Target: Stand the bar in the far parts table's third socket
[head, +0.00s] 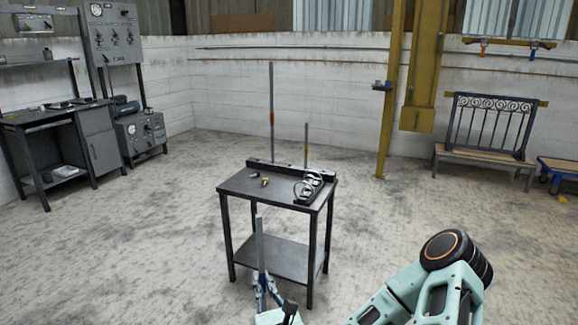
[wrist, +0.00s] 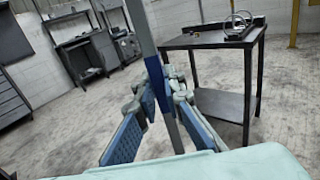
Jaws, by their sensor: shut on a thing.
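My gripper (head: 266,284) is shut on a grey bar (head: 259,242), held nearly upright in front of the table. In the wrist view, the gripper (wrist: 162,88) has its blue pads closed around the bar (wrist: 143,28), which runs up out of the frame. The parts table (head: 238,183) is dark, with a lower shelf. A dark socket rail (head: 285,169) runs along its back edge. A tall bar (head: 271,90) stands at the rail's left part and a shorter bar (head: 306,140) farther right. The socket openings are too small to make out.
Small brass-coloured parts (head: 265,182) and a dark device with a coiled cable (head: 309,186) lie on the tabletop. A yellow column (head: 390,100) stands behind right, near a bench with a scrolled gate panel (head: 490,125). A workbench (head: 60,125) stands left. Floor around the table is clear.

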